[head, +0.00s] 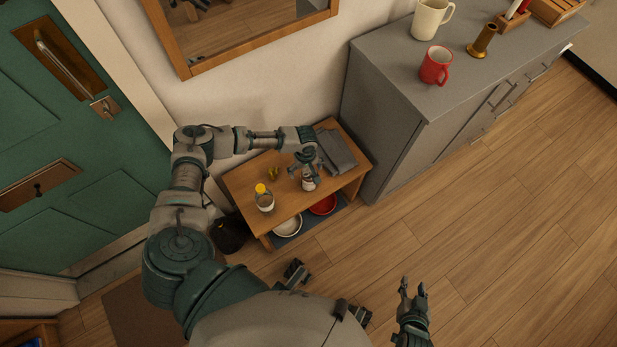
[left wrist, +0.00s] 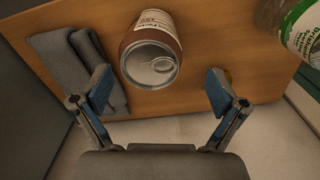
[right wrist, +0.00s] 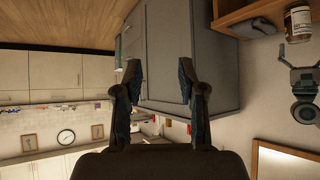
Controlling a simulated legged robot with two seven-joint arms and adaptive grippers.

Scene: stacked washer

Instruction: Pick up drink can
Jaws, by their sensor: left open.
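The drink can (head: 309,183) stands on the small wooden table (head: 240,185), partly hidden behind my left gripper (head: 304,164) in the head view. In the left wrist view the can (left wrist: 150,50) shows its silver top with the pull tab and a brown and white side. It lies between and a little beyond the fingertips of my left gripper (left wrist: 160,92), which is open and not visibly touching it. My right gripper (head: 413,290) is empty and away from the table, over the floor. Its fingers are apart in the right wrist view (right wrist: 160,75).
Folded grey cloth (head: 337,151) lies at the table's right end. Bowls, one white (head: 288,226) and one red (head: 323,205), sit below. A grey cabinet (head: 385,125) borders the table; floor at right is clear.

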